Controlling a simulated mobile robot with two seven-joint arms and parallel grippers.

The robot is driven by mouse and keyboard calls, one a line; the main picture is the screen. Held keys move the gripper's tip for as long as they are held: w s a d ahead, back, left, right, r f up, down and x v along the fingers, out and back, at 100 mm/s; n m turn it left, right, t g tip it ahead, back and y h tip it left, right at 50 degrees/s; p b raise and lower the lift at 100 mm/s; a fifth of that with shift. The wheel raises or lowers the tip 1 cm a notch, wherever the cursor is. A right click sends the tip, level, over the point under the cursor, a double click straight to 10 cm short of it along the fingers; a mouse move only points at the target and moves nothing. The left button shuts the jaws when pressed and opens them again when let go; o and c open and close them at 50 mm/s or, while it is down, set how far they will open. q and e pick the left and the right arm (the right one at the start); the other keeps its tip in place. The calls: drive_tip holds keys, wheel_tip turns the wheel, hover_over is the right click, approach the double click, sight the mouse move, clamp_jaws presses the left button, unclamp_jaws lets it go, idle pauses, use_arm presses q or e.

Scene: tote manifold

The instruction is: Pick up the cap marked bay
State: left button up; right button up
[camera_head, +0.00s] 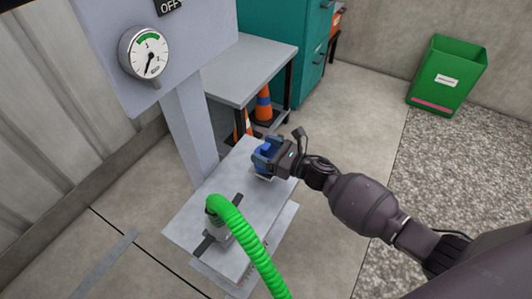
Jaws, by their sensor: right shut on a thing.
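A blue piece (266,153), which looks like the cap, is at the far right end of the grey plate (187,228). No marking on it can be read. My right gripper (270,156) reaches in from the right and is shut on this blue piece. The gripper hides part of it, and I cannot tell whether it touches the plate or is just above it. My left gripper is not in view.
A green ribbed hose (242,240) rises from a fitting on the plate and runs toward the front. A gauge (145,52) is on the grey panel at upper left. A grey table (252,70), orange cones (264,107) and a green bin (447,75) stand behind.

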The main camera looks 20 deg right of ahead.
use_arm(q)
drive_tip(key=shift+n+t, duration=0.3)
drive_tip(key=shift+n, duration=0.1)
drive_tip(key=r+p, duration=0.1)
drive_tip(key=p, duration=0.1)
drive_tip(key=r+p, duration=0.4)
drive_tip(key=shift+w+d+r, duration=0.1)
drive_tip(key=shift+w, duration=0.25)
use_arm(e)
wheel_tip(320, 180, up, 19)
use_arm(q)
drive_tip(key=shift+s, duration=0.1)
